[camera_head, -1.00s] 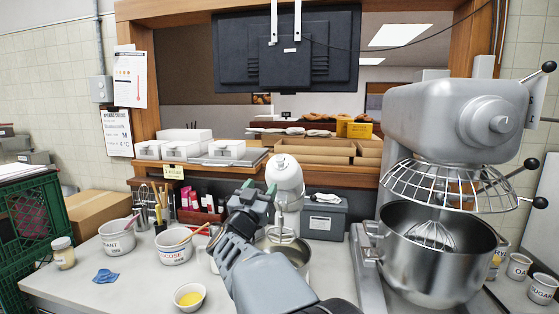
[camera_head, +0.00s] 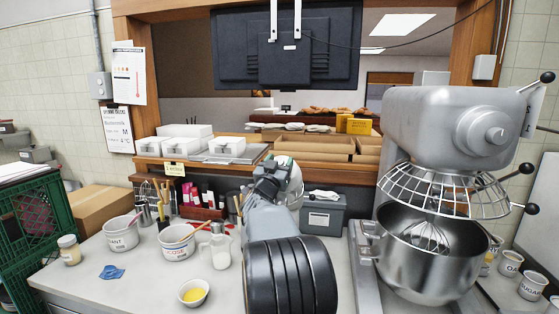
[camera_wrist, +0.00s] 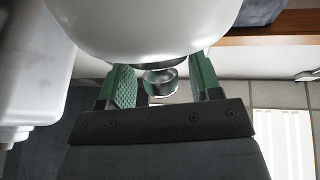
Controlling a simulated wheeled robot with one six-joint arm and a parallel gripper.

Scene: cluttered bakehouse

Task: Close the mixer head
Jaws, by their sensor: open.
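The small white mixer stands at the middle of the counter. I cannot tell how far the head is tilted. In the wrist view the white head (camera_wrist: 150,25) fills the top, close in front of my gripper (camera_wrist: 158,82). My gripper is open, with green-padded fingers apart on either side of a small silver round part (camera_wrist: 160,80) under the head. Contact with the head cannot be told. In the head view my gripper (camera_head: 274,170) overlaps the mixer.
A large grey mixer (camera_head: 450,125) with a wire guard and steel bowl (camera_head: 430,258) stands close on the right. Left are a jug (camera_head: 220,251), tubs (camera_head: 177,241), and a small yellow-filled bowl (camera_head: 193,293). A grey box (camera_head: 323,218) sits behind. A shelf (camera_head: 200,176) runs above.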

